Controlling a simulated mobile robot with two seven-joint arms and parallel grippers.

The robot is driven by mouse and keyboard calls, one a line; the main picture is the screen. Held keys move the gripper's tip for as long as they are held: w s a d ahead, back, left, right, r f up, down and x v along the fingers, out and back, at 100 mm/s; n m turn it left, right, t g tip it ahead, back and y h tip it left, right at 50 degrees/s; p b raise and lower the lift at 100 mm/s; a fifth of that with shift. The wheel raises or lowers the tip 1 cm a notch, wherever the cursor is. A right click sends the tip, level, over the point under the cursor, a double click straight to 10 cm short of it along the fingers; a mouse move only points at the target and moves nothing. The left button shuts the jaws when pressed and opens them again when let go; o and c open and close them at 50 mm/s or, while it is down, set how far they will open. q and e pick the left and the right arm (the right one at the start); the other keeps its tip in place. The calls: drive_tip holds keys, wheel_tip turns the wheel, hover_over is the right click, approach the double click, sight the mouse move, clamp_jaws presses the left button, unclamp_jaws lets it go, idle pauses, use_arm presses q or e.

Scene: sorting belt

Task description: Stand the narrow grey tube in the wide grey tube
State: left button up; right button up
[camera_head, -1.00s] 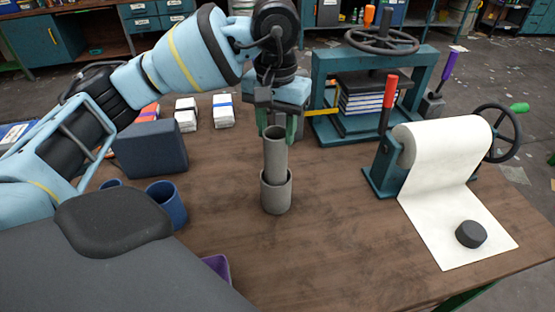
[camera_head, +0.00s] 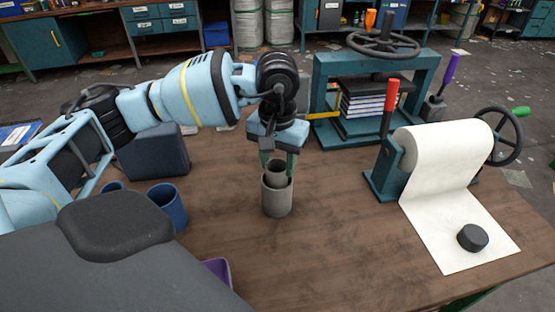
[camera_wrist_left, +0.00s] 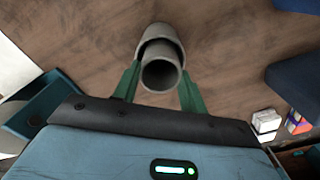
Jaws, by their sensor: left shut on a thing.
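The wide grey tube (camera_head: 277,202) stands upright on the wooden table in the head view. The narrow grey tube (camera_head: 275,178) is upright with its lower part inside the wide tube, and only a short upper part shows above the rim. My left gripper (camera_head: 277,171) points down from above, its green fingers shut on the narrow tube near its top. In the left wrist view, the narrow tube (camera_wrist_left: 160,82) lies between the fingers, with the wide tube (camera_wrist_left: 160,32) behind it. The narrow tube's lower end is hidden. My right gripper is not in view.
A blue cup (camera_head: 168,208) and a dark blue block (camera_head: 152,152) stand to the left. A teal press (camera_head: 421,88) holding books is behind right. A paper roll (camera_head: 447,148) with a dark round puck (camera_head: 472,237) is at the right.

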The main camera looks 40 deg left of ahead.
use_arm(q)
drive_tip(key=shift+f, duration=0.3)
drive_tip(key=o, duration=1.2)
wheel_tip(320, 180, up, 13)
drive_tip(key=shift+f, duration=0.15)
